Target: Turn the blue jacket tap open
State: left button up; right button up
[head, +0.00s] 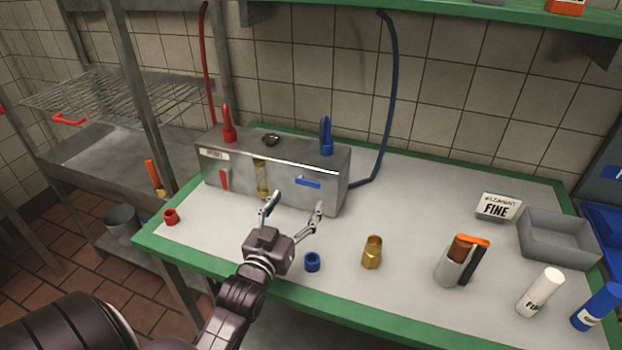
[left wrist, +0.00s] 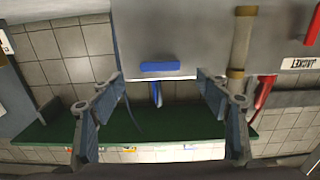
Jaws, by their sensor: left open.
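A grey metal box (head: 325,190) stands at the back of the bench. A blue bar handle (head: 308,182) lies horizontal on the right of its front face; it also shows in the left wrist view (left wrist: 160,66). A taller blue lever (head: 326,136) stands upright on the box top, near a blue hose. My left gripper (head: 293,205) is open and empty in front of the box, its fingers spread and pointing toward the blue bar handle. In the left wrist view the bar appears between and beyond the fingertips, apart from them. My right gripper is not in view.
A red front handle (head: 224,179) hangs vertical left of a sight glass (head: 262,178). A blue ring (head: 312,262), a brass fitting (head: 372,252) and a red ring (head: 171,217) lie on the bench. A canister (head: 462,260), white bottle (head: 540,292) and grey tray (head: 560,258) stand right.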

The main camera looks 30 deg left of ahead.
aim_at(308, 184)
pick_arm(q)
jog(key=x, duration=0.3)
jog(key=p+x, duration=0.1)
jog(key=shift+w+r, duration=0.2)
jog(key=shift+r, duration=0.1)
jog(key=shift+x, duration=1)
jog(key=shift+w+f, duration=0.15)
jog(key=c, duration=1.2)
jog(key=shift+o, duration=0.2)
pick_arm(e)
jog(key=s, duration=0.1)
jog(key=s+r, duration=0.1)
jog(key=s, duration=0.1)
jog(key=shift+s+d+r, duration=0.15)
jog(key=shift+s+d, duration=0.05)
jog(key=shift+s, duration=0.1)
